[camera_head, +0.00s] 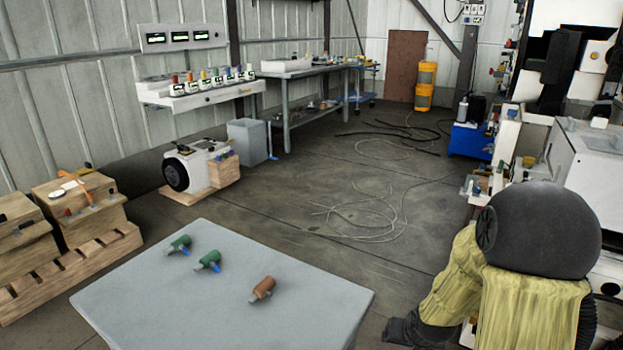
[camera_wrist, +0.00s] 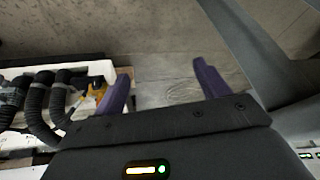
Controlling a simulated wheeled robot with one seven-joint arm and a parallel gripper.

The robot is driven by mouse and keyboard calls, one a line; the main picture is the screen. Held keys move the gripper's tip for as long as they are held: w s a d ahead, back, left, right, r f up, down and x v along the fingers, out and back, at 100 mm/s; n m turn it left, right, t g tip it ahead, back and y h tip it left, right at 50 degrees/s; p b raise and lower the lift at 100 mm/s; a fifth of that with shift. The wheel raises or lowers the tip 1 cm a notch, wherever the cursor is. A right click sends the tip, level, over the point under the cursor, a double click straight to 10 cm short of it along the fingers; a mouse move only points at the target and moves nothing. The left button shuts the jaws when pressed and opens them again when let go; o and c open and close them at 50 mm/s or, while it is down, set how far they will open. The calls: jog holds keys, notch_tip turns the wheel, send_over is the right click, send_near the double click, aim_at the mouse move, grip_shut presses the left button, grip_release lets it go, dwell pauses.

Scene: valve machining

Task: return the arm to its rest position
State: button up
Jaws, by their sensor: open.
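My gripper (camera_wrist: 160,88) shows in the wrist view with its two purple fingers spread wide apart and nothing between them. Bare floor shows beyond the fingers. In the head view, part of my arm, with a dark rounded joint and a yellow cover, stands at the lower right. The gripper itself cannot be made out in the head view. The arm part is to the right of the grey table (camera_head: 330,300), apart from the valves lying on it.
Two green valves (camera_head: 179,244) (camera_head: 208,261) and an orange-brown valve (camera_head: 262,289) lie on the table. White machinery (camera_head: 585,165) stands close on the right. Black hoses (camera_wrist: 45,100) run left of the gripper. Loose cables (camera_head: 365,215) lie on the otherwise open floor behind the table.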

jog(key=s+a+r+n+g, duration=0.1)
jog(key=s+a+r, duration=0.25)
jog(key=s, duration=0.25)
jog(key=s+a+r+n+g, duration=0.1)
jog(key=s+a+r+n, duration=0.15)
jog(key=s+r, duration=0.3)
notch_tip(320, 180, up, 37)
jog(key=p, duration=3.8)
jog(key=shift+s+a+m+g+p, duration=0.15)
jog(key=shift+s+m+g+p, duration=0.15)
jog(key=shift+m, duration=0.05)
jog(key=shift+r, duration=0.1)
jog(key=shift+c, duration=0.2)
